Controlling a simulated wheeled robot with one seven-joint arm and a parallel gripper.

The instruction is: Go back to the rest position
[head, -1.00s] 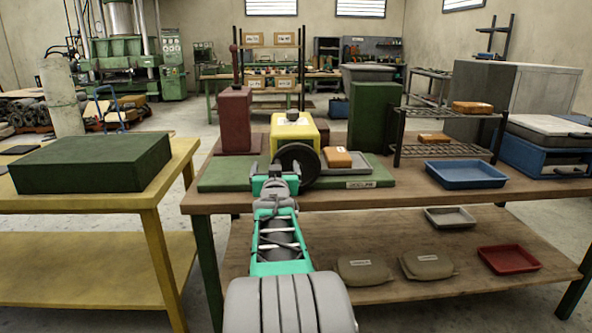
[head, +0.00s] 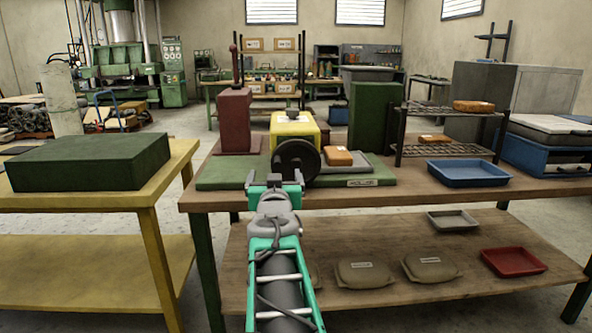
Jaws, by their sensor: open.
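My gripper (head: 274,179) is open and seems empty, pointing away from me at the front edge of the wooden workbench (head: 420,200). It is just in front of a yellow machine (head: 292,128) with a black handwheel (head: 297,161). The gripper is near the wheel's lower left; I cannot tell whether they touch, but a gap seems to show. The machine stands on a green base plate (head: 222,177). My teal arm hides part of the bench front and lower shelf.
An orange block (head: 337,156) lies on a grey plate beside the machine. A blue tray (head: 467,174) and a black rack (head: 440,150) stand right. A red column (head: 236,122) stands behind left. The lower shelf holds tan bags (head: 366,274) and a red tray (head: 513,262). A yellow table (head: 100,200) stands left.

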